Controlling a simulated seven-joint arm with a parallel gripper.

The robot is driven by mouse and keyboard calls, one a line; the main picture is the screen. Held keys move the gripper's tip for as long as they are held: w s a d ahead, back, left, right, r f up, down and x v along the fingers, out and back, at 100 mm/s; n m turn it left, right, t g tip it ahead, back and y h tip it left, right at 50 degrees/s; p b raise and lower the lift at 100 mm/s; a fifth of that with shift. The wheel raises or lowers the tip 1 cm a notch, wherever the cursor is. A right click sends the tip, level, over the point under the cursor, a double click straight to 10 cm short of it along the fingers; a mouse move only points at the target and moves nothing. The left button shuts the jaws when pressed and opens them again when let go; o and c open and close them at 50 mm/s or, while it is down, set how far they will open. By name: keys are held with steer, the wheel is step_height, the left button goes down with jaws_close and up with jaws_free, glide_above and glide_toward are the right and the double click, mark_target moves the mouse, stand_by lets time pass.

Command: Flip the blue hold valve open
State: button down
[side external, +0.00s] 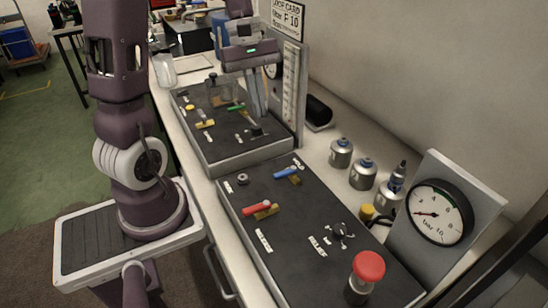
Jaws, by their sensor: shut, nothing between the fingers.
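The blue hold valve (287,172) is a small lever with a blue handle and a brass body, on the near dark panel (285,215) beside a HOLD label. The handle lies flat, pointing left and slightly down in the picture, with the brass part at its right end. My gripper (262,112) points down over the far panel (215,135), above and to the left of the blue valve and apart from it. Its fingers are shut with nothing between them. The fingertips are close to a black knob (257,131); whether they touch it cannot be told.
The near panel also carries a red-handled valve (257,208), a black star knob (341,231) and a tall red button (368,266). A dial gauge (438,212) and several metal canisters (363,174) stand to the right. An upright scale board (289,95) is beside my gripper.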

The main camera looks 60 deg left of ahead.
mark_target(285, 173)
steer(key=shift+w+a+f+n+h, duration=0.2)
steer(key=shift+a+f+n+h, duration=0.1)
steer(key=shift+a+f+n, duration=0.6)
steer(key=shift+r, duration=0.15)
steer(key=x, duration=1)
steer(key=shift+s, duration=0.15)
steer(key=d, duration=0.3)
steer(key=shift+d, duration=0.55)
